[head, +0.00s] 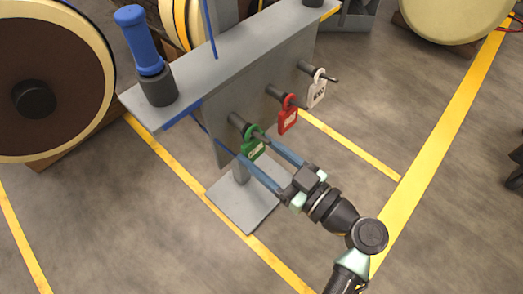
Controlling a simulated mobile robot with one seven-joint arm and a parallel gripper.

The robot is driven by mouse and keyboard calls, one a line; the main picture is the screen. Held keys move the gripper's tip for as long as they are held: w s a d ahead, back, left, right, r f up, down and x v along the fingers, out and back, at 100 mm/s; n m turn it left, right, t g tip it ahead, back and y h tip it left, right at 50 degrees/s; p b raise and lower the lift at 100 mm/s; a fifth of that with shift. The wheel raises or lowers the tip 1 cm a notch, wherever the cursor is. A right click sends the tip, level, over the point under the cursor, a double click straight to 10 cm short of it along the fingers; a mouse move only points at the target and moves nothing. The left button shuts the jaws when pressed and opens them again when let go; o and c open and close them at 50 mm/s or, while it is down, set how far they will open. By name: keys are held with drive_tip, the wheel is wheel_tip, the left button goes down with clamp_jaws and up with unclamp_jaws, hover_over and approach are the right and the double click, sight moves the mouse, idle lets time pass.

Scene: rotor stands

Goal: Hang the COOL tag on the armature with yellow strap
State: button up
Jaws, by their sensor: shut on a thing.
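A green padlock-shaped tag (254,150) is at the left peg of the grey stand, with its shackle around or right beside the peg. Its lettering is too small to read surely, so I cannot confirm it is the COOL tag. My gripper (250,146) reaches in from the lower right, its two blue fingers on either side of the green tag, shut on it. A red tag (288,119) and a white tag (317,92) hang on the other pegs. An armature with a yellow band (180,22) shows partly behind the stand; the stand hides the rest.
The grey stand (225,75) has a blue-handled tool (139,42) upright on top and a square floor plate (248,203). A large brown-faced rotor (62,62) is at left, a cream one (455,15) at upper right.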

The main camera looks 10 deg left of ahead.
drive_tip(key=shift+r, duration=0.25)
drive_tip(key=r+v, duration=0.1)
drive_tip(key=v, duration=0.6)
drive_tip(key=shift+d+r, duration=0.15)
drive_tip(key=shift+r, duration=0.15)
idle(0.5)
drive_tip(key=shift+s, duration=0.15)
idle(0.4)
